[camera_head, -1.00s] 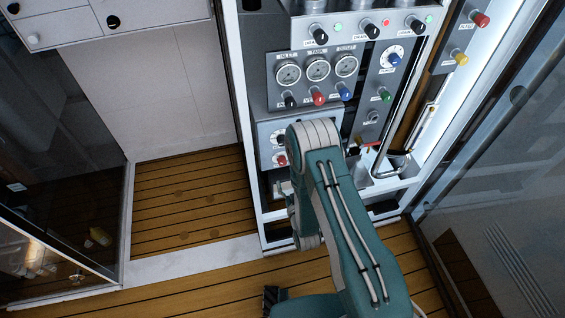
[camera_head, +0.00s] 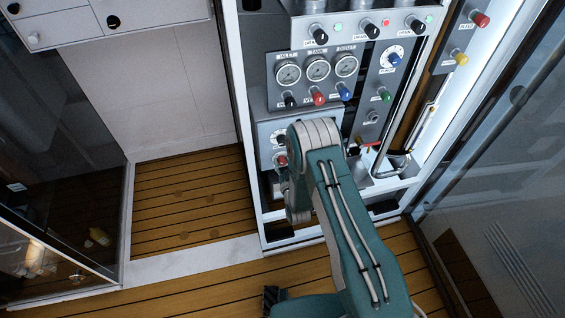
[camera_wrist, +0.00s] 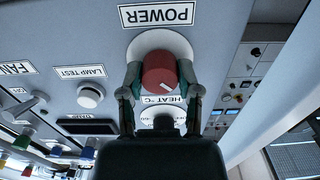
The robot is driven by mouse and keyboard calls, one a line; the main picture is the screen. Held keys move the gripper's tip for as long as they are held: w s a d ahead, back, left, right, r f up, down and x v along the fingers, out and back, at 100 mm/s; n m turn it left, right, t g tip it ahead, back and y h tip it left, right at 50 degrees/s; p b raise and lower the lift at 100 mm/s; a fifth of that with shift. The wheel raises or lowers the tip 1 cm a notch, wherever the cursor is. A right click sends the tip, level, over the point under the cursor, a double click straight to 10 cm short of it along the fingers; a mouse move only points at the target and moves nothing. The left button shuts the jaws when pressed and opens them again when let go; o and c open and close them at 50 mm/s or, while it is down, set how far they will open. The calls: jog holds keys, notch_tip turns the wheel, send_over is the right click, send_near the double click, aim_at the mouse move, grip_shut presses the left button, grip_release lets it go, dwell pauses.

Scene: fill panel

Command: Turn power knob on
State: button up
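The red power knob (camera_wrist: 159,72) sits on a round white base under an upside-down POWER label (camera_wrist: 157,14) in the wrist view. A white mark shows on the knob's rim at lower right. My gripper (camera_wrist: 159,76) has one finger on each side of the knob, with the pads against or very close to its sides. Contact is hard to make out exactly. In the head view the red knob (camera_head: 281,160) shows at the lower left panel, just left of my arm. My fingers are mostly hidden there behind my arm.
The HEAT dial (camera_wrist: 167,117) is partly hidden by my gripper. A white LAMP TEST button (camera_wrist: 90,95) and the FAN switch (camera_wrist: 33,103) lie to the left. In the head view, gauges (camera_head: 317,68) and coloured knobs stand above, and a bent metal pipe (camera_head: 395,165) stands right of my arm.

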jog(key=shift+m, duration=0.4)
grip_shut()
jog(key=m, duration=0.3)
jog(key=shift+w+m, duration=0.1)
jog(key=shift+m, duration=0.2)
jog(key=m, duration=0.4)
jog(key=shift+m, duration=0.3)
jog(key=m, duration=0.4)
jog(key=shift+d+m, duration=0.1)
jog(key=shift+m, duration=0.2)
jog(key=shift+d+f+m, duration=0.1)
jog(key=shift+f+m, duration=0.05)
jog(key=shift+m, duration=2.05)
jog(key=shift+f, duration=0.1)
jog(key=o, duration=1.1)
grip_release()
jog(key=shift+d, duration=0.1)
jog(key=shift+c, duration=0.2)
